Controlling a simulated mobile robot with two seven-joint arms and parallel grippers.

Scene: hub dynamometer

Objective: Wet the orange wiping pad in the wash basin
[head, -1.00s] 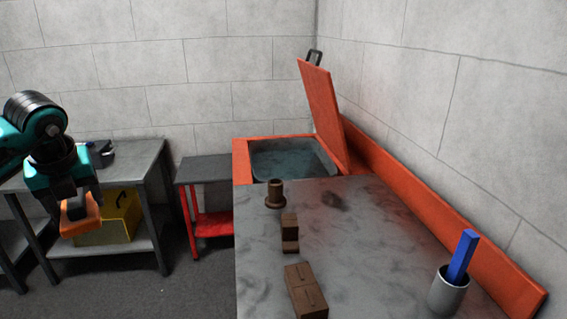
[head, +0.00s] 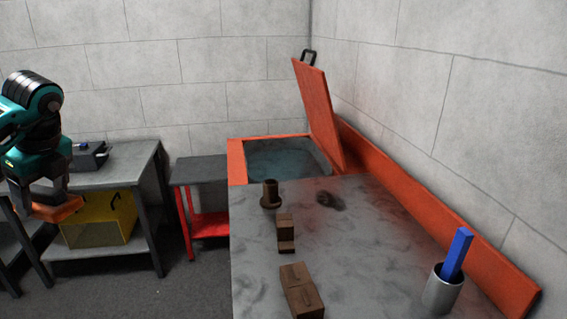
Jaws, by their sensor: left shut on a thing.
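The orange wiping pad (head: 56,209) is held in my left gripper (head: 42,199), which is shut on it at the left edge of the head view. The pad hangs in the air in front of the grey table on the left, well apart from the basin. The wash basin (head: 288,160) is a grey tub of water in an orange surround, at the far end of the workbench. Its orange lid (head: 318,110) with a dark handle stands open, tilted up on the right. My right gripper is not in view.
The grey workbench (head: 350,245) carries brown blocks (head: 301,292), a brown flanged cylinder (head: 270,194) and a cup (head: 443,292) with a blue bar. A red cart (head: 207,224) stands left of the basin. A yellow box (head: 100,220) sits on the left table's lower shelf.

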